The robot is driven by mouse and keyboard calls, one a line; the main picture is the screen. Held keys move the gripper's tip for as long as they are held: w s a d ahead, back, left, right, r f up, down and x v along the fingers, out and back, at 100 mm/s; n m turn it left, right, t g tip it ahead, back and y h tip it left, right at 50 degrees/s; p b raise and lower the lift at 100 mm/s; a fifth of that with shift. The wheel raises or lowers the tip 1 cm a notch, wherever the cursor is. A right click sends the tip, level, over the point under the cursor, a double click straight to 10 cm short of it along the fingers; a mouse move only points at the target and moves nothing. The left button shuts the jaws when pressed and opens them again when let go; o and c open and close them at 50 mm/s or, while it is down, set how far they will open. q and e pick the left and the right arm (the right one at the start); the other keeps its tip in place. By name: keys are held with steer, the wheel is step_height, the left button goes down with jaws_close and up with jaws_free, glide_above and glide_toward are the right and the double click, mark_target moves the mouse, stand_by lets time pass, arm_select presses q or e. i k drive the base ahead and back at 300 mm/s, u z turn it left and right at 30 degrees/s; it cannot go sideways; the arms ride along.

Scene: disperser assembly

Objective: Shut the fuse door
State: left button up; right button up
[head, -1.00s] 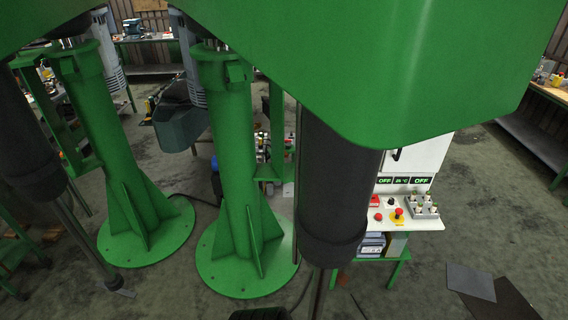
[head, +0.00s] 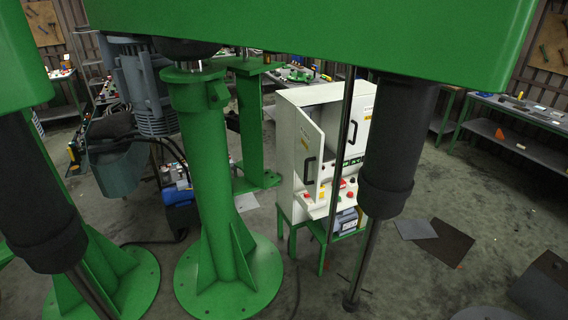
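A white control cabinet (head: 290,103) stands on a green stand right of the middle in the head view. Its left door (head: 308,140) hangs open and swings outward, with a black handle on its face. A second white door (head: 363,110) on the right of the cabinet appears closed, partly hidden behind a dark thin rod and a thick black cylinder. I cannot tell from labels which door is the fuse door. Neither of my grippers is in view.
A green column (head: 208,175) with a wide round base stands left of the cabinet. A black shaft (head: 390,150) hangs from the green overhead beam (head: 330,40), in front of the cabinet. Floor plates (head: 440,242) lie at right.

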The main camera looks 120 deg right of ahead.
mark_target(310, 138)
steer(key=z, duration=4.1)
steer(key=i, duration=1.65)
steer(key=z, duration=0.05)
